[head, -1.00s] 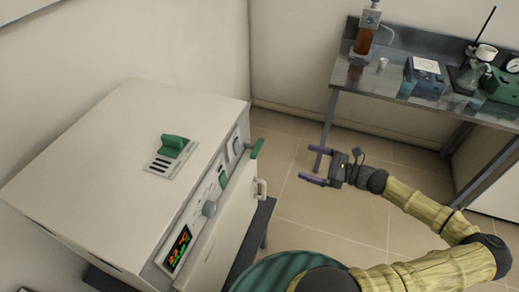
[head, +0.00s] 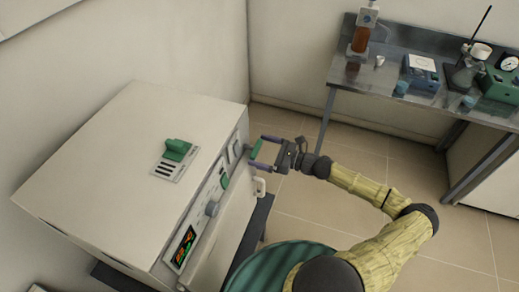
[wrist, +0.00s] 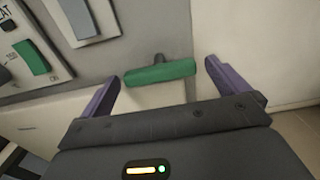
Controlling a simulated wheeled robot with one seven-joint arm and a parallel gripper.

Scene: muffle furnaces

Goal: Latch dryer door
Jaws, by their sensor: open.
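The dryer (head: 130,160) is a large off-white box at the left of the head view, with its front facing right. Its green latch handle (wrist: 160,73) sticks out from the front; it also shows in the head view (head: 256,149). My gripper (head: 263,152) is open and empty, close to the latch handle. In the wrist view its purple fingers (wrist: 160,85) stand on either side of the green handle, and the handle lies just ahead between them. I see no contact.
A control panel with a lit display (head: 185,246) and a grey knob (head: 212,208) lies along the dryer's front. A green-handled switch (head: 177,149) is on top. A metal bench (head: 400,60) with lab equipment stands at the back right. Tiled floor lies between.

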